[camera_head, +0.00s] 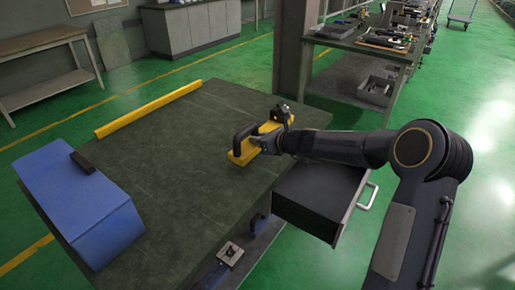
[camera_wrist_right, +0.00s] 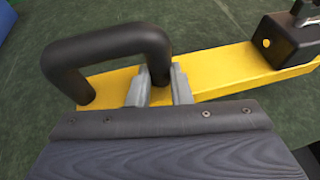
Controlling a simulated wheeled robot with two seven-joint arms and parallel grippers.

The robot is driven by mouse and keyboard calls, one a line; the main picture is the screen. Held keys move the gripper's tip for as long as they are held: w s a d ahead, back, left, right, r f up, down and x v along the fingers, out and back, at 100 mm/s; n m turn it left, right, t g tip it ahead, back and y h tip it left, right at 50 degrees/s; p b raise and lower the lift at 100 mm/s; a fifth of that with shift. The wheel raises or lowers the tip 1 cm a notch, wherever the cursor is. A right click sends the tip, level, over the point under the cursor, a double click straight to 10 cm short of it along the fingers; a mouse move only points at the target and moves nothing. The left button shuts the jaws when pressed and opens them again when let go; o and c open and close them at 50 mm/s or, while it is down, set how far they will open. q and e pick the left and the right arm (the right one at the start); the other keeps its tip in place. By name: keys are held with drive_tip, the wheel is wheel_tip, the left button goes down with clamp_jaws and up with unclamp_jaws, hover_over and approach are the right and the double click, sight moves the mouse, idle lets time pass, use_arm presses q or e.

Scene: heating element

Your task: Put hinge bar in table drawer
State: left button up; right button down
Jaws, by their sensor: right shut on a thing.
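The hinge bar (camera_head: 236,158) is a short yellow bar with a black handle and a black block. It is at the right part of the dark table top (camera_head: 180,165), near the edge by the drawer. I cannot tell whether it touches the table. The table drawer (camera_head: 318,196) stands open under the right edge, partly hidden by my right arm. My left gripper is not in view.
A long yellow strip (camera_head: 148,108) lies along the table's far left edge. A blue box (camera_head: 75,200) with a small black piece on top stands at the left. The middle of the table is clear. Another workbench (camera_head: 350,42) with parts stands behind.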

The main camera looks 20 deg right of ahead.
drive_tip(key=shift+w+a+f, duration=0.15)
drive_tip(key=shift+w, duration=0.05)
drive_tip(key=shift+w+a+f+b, duration=0.1)
drive_tip(key=shift+w+f+b, duration=0.1)
drive_tip(key=shift+f+b, duration=1)
drive_tip(key=shift+f+p, duration=0.3)
drive_tip(key=shift+f, duration=0.05)
drive_tip(key=shift+f, duration=0.15)
drive_tip(key=c, duration=1.3)
unclamp_jaws()
